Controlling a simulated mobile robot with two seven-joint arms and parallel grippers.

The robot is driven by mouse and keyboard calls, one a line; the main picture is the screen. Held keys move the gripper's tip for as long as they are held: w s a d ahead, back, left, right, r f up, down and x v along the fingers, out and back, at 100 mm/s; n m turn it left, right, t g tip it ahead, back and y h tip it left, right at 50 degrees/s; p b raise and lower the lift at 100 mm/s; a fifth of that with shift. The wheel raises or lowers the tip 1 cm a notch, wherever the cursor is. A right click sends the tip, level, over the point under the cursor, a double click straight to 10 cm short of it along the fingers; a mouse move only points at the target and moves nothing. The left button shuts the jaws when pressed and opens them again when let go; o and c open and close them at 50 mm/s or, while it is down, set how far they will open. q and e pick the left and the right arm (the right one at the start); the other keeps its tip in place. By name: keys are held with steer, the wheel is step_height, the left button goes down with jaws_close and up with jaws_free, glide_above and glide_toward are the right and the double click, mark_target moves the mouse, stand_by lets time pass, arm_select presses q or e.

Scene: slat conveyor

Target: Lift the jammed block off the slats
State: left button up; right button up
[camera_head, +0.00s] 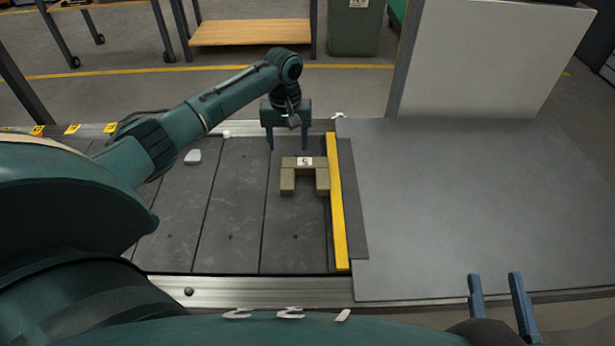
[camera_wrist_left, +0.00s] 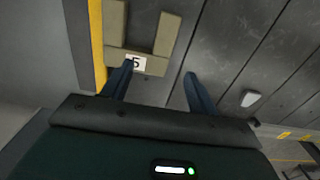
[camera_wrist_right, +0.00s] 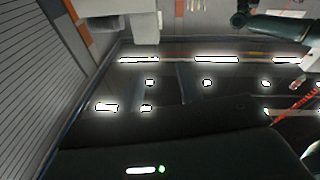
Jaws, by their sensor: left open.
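The jammed block (camera_head: 288,183) is a tan U-shaped piece with a white "5" label. It lies on the dark slats (camera_head: 225,200), against or very close to a yellow bar (camera_head: 338,205). My left gripper (camera_head: 289,148) is open and empty, pointing down just beyond the block's labelled crossbar. In the left wrist view its fingers (camera_wrist_left: 158,73) are spread; one overlaps the block (camera_wrist_left: 165,35) near the label, the other is over bare slat. I cannot tell whether they touch. My right gripper (camera_head: 494,277) is open and empty at the lower right, above the plate's near edge.
A grey plate (camera_head: 450,210) lies right of the yellow bar. A small white piece (camera_head: 193,157) sits on the slats, left of the block. Metal rails (camera_head: 250,291) border the slats. The slats left of the block are mostly clear.

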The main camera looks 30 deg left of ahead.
arm_select(q)
steer(key=b, duration=0.2)
glide_above(287, 172)
steer(key=f, duration=0.5)
steer(key=shift+d, duration=0.3)
steer(key=f, duration=0.1)
steer(key=f+b, duration=0.2)
steer(key=shift+a+f, duration=0.3)
steer(key=shift+f+b, duration=0.55)
steer(key=shift+f, duration=0.2)
steer(key=shift+r, duration=0.1)
arm_select(e)
steer(key=shift+w+a+r+t+y, duration=0.15)
steer(key=shift+w+r+t+y, duration=0.05)
steer(key=shift+r+y, duration=0.25)
steer(key=shift+w+a+r+t+y, duration=0.2)
steer(key=shift+r+y, duration=0.15)
steer(key=shift+y, duration=0.2)
arm_select(q)
steer(key=shift+c, duration=0.5)
jaws_close()
